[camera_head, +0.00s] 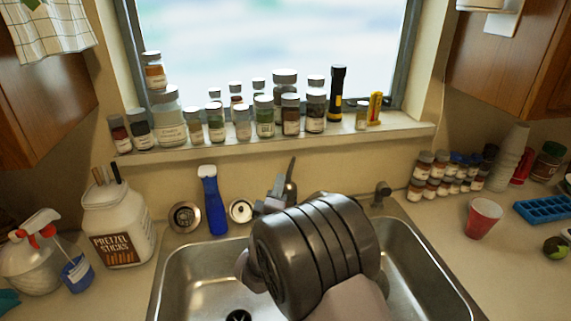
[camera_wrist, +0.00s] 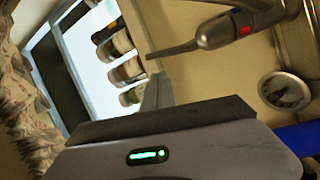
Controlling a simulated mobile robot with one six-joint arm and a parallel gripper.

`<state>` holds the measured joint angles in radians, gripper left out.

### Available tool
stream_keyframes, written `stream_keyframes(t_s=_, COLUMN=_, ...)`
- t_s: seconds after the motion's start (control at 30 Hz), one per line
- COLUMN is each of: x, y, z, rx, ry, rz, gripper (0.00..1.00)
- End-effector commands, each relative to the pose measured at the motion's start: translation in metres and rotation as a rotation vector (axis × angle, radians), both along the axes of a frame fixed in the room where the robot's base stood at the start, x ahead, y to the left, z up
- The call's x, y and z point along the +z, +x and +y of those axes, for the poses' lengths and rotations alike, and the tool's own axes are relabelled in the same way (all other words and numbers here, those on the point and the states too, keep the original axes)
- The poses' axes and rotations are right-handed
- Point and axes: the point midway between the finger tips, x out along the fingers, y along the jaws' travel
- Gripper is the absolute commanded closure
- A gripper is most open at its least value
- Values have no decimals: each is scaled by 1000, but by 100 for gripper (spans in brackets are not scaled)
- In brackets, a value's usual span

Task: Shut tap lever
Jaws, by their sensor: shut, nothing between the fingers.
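The tap lever (camera_head: 291,170) is a thin dark handle that sticks up at the back of the sink, just right of my gripper (camera_head: 275,187). In the wrist view the lever (camera_wrist: 178,49) reaches left from the grey tap body (camera_wrist: 235,27), which has a red mark. My gripper (camera_wrist: 157,85) is shut and empty. Its fingertips are close to the lever's free end; I cannot tell whether they touch. My arm hides most of the tap body and spout in the head view.
The steel sink (camera_head: 190,268) lies under my arm. A blue brush (camera_head: 214,205) stands left of the tap, near a round drain strainer (camera_head: 185,216). Several spice jars (camera_head: 265,117) line the windowsill above. A red cup (camera_head: 483,217) stands on the right counter.

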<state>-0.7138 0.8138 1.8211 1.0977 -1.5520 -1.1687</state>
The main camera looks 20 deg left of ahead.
Motion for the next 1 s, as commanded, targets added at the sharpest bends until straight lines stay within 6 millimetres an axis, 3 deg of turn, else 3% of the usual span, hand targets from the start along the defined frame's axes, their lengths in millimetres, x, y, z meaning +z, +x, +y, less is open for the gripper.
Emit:
stream_keyframes(t_s=0.2, x=6, y=45, z=3, rx=-2, ry=4, rz=0, gripper=100)
stream_keyframes(t_s=0.4, x=10, y=69, z=6, rx=1, ry=4, rz=0, gripper=100)
stream_keyframes(t_s=0.8, x=11, y=74, z=6, rx=1, ry=4, rz=0, gripper=100)
stream_keyframes(t_s=1.0, x=-2, y=71, z=-2, rx=0, ry=84, rz=-36, gripper=100)
